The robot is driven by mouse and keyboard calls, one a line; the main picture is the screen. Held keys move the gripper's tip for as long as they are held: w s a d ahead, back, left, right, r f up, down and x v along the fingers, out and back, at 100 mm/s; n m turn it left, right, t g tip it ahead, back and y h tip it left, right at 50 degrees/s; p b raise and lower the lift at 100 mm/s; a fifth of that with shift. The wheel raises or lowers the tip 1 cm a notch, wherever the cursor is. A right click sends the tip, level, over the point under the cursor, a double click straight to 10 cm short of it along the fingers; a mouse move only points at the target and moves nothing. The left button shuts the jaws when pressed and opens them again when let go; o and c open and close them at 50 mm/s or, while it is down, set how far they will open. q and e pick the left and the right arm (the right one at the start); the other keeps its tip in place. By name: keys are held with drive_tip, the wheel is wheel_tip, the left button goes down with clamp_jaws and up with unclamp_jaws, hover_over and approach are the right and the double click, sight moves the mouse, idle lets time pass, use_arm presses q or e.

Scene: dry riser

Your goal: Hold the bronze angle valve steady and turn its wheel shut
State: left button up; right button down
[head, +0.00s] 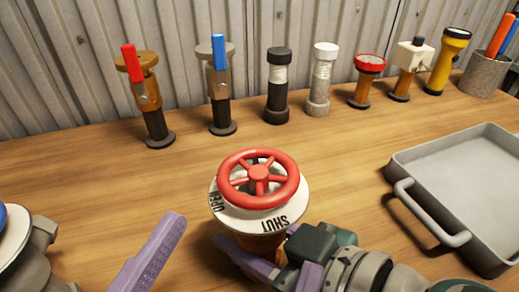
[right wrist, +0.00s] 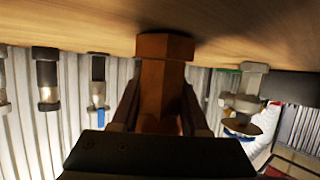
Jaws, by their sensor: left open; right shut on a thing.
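The bronze angle valve (head: 258,240) stands upright on the wooden table, with a red spoked wheel (head: 259,175) over a white plate marked OPEN and SHUT. My right gripper (head: 275,268) is shut on the valve's body below the plate. In the right wrist view the bronze body (right wrist: 160,85) sits between its two dark fingers. My left gripper (head: 150,255) is open; one purple finger shows left of the valve, apart from it, and the rest is out of frame.
A grey valve (head: 35,240) with a white plate and blue wheel stands at the left edge. A grey tray (head: 465,240) lies to the right. Several valves and fittings line the back, with a yellow torch (head: 445,62) and a grey pen cup (head: 485,75). The table between is clear.

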sight(262, 150)
use_arm(q)
drive_tip(key=n+y, duration=0.1)
drive_tip(key=y, duration=0.1)
drive_tip(key=n+y, duration=0.1)
drive_tip(key=d+n+y, duration=0.1)
drive_tip(key=y, duration=0.1)
drive_tip(key=shift+d+f+y, duration=0.1)
drive_tip(key=shift+f+y, duration=0.2)
drive_tip(key=w, duration=0.7)
drive_tip(key=w+d, duration=0.1)
drive_tip(key=w, duration=0.3)
drive_tip(key=shift+w+d, duration=0.1)
drive_tip(key=shift+w, duration=0.2)
drive_tip(key=c, duration=1.1)
drive_tip(key=shift+c, duration=0.3)
